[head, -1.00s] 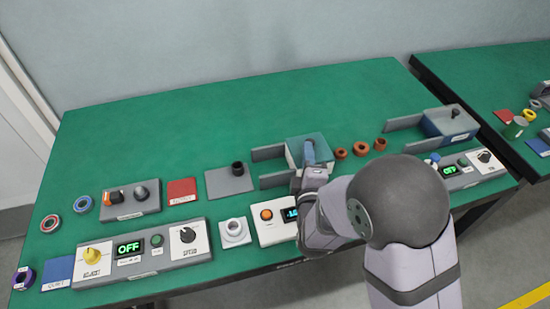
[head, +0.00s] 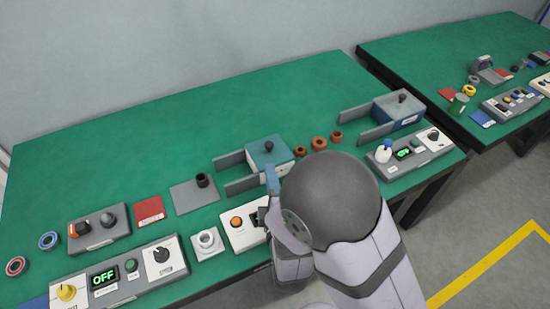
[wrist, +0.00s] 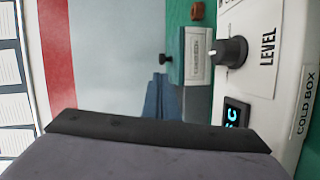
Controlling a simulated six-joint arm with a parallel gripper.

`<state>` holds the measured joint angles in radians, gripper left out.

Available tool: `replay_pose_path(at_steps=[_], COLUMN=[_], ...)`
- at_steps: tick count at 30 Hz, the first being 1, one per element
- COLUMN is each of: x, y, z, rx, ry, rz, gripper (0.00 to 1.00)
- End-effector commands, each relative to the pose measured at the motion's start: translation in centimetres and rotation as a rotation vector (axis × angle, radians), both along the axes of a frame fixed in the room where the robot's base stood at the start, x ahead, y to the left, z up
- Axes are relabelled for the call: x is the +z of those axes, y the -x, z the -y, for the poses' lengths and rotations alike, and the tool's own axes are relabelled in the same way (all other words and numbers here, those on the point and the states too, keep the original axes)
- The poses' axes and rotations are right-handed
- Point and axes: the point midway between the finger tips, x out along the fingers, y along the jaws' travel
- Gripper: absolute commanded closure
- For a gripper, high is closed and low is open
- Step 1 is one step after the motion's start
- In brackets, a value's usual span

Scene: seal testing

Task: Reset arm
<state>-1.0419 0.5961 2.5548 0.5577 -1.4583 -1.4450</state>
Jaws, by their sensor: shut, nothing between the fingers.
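My gripper (head: 272,180) shows as a narrow blue tip beside the large dark joint of my arm. It also shows in the wrist view (wrist: 160,97), where its blue fingers are shut together and hold nothing. In the head view it is just in front of the teal-topped block (head: 268,150) with a black knob, apart from it as far as I can tell. The white box with an orange button (head: 238,231) is partly hidden behind my arm. In the wrist view the white box (wrist: 262,75) shows a LEVEL dial, a lit display and a COLD BOX label.
Brown rings (head: 319,143) lie right of the block. A second block (head: 398,110) and a grey control panel (head: 410,153) stand further right. A long panel reading OFF (head: 120,275) and a white fitting (head: 207,243) are at left. The green table's (head: 190,120) back is clear.

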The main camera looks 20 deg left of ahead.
Motion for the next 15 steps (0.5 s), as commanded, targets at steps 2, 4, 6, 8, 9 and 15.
replay_pose_path(at_steps=[2,4,6,8,9,15], x=[0.0,0.0,0.0,-0.1,-0.3,-1.4], y=[0.0,0.0,-0.3,-0.7,-1.0,-3.2], z=[0.0,0.0,0.2,0.6,0.9,3.9], rx=[0.0,0.0,-0.009,-0.019,-0.03,-0.136], ry=[0.0,0.0,-0.01,-0.024,-0.037,-0.155], rz=[0.0,-0.001,-0.02,-0.052,-0.083,-0.345], gripper=[1.0,1.0,1.0,1.0,1.0,1.0])
